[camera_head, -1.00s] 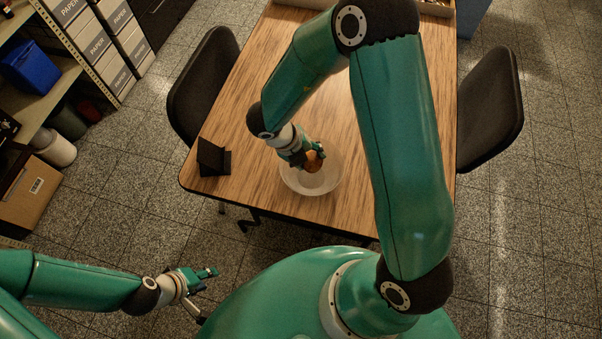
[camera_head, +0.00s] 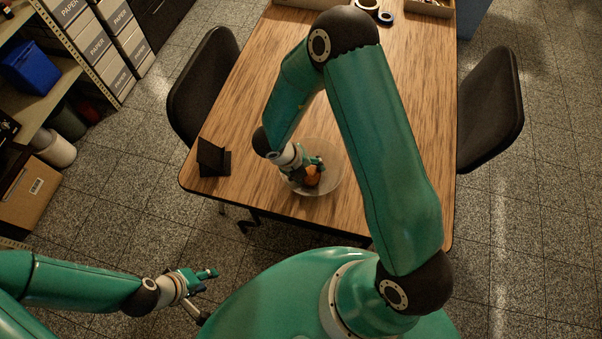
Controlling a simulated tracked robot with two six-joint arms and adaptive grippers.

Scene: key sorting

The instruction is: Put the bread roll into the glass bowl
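The bread roll (camera_head: 312,177) is a small orange-brown lump, seen inside the outline of the glass bowl (camera_head: 330,184). The bowl is clear and round and stands near the front edge of the wooden table. My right gripper (camera_head: 310,168) reaches down into the bowl with its fingers close around the roll. Whether the fingers press on the roll or have parted from it is too small to tell, as is whether the roll rests on the bottom. My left gripper (camera_head: 204,281) is empty and open, off the table at lower left.
A dark folded stand (camera_head: 213,158) is on the table left of the bowl. Rolls of tape (camera_head: 368,6) and a tray (camera_head: 428,7) are at the far end. Black chairs (camera_head: 202,85) flank the table. My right arm covers part of the tabletop.

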